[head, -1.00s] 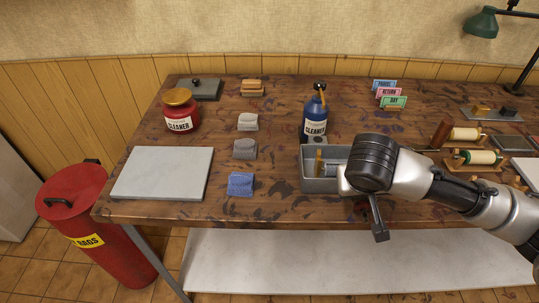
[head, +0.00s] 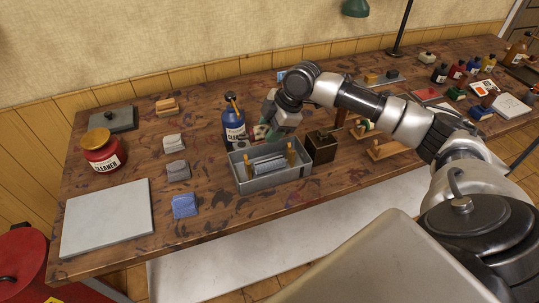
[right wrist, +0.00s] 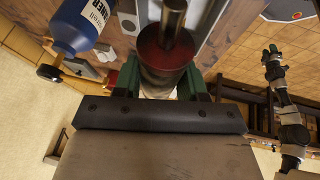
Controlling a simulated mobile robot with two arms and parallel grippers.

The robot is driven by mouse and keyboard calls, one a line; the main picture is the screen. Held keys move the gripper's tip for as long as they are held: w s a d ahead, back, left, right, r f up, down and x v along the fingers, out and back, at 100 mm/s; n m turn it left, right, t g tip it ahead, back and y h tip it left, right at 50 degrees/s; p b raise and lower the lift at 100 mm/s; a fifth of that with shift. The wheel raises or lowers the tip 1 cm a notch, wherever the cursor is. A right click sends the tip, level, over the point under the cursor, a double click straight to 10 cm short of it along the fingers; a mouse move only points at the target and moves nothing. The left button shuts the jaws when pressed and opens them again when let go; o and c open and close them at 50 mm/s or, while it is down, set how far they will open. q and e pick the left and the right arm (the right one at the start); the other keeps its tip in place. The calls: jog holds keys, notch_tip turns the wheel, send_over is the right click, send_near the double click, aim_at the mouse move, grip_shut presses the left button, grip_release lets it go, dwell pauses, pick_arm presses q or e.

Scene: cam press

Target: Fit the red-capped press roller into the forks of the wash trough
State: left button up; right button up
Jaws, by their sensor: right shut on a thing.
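The press roller (right wrist: 165,48) shows its dark red cap and a metal shaft end in the right wrist view. My right gripper (right wrist: 160,80) is shut on it, with a green finger on each side. In the head view my right gripper (head: 263,131) is beside the blue bottle, over the far edge of the wash trough. The grey wash trough (head: 262,185) stands on the bench, with brass-coloured forks (head: 290,153) upright inside it and a pale ribbed piece between them. The roller is mostly hidden in the head view.
A blue cleaner bottle (head: 234,128) stands close behind the trough. A dark wooden box (head: 321,148) is just right of it. Cloths (head: 184,206), a pale slab (head: 107,217) and a red cleaner jar (head: 100,154) are to the left.

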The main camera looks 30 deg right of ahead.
aim_at(266, 161)
jog(key=shift+d+f, duration=0.15)
jog(key=shift+f, duration=0.05)
notch_tip(266, 161, down, 9)
jog(key=shift+f+p, duration=0.15)
jog(key=shift+p, duration=0.95)
jog(key=o, duration=1.1)
jog(key=b+v, duration=0.3)
jog(key=v, duration=0.9)
